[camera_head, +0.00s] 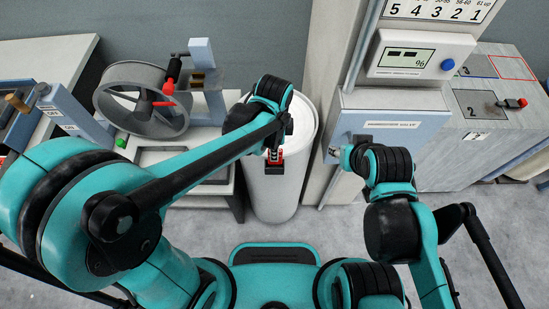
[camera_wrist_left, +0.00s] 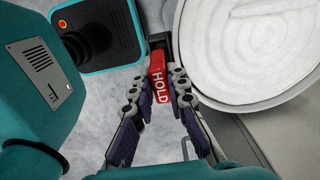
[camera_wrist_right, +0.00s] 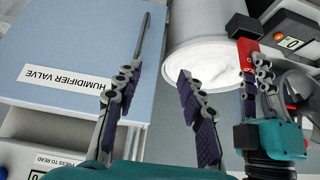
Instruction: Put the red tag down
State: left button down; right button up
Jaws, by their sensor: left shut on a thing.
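The red tag (camera_wrist_left: 158,86), lettered HOLD in white, is between the fingers of my left gripper (camera_wrist_left: 164,80), which is shut on it. A black piece is at the tag's far end. In the head view the tag (camera_head: 275,156) is held in the air in front of the white can (camera_head: 292,185). It also shows in the right wrist view (camera_wrist_right: 248,58), beside the can's round top. My right gripper (camera_wrist_right: 156,78) is open with nothing between its fingers, near the blue-topped humidifier valve box (camera_wrist_right: 75,40).
A machine with a large grey wheel (camera_head: 143,112) and a red handle stands left of the can. A cabinet with a 2 panel (camera_head: 480,104) and a red-knobbed lever stands at the right. Grey floor shows in front of the can.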

pick_arm(q)
notch_tip(320, 180, down, 4)
jog(key=shift+w+r+b, duration=0.1)
jog(key=shift+b, duration=0.7)
jog(key=shift+f, duration=0.25)
jog(key=shift+r, duration=0.1)
jog(key=shift+f, duration=0.2)
jog(key=c, duration=1.5)
grip_release()
jog(key=shift+r, duration=0.1)
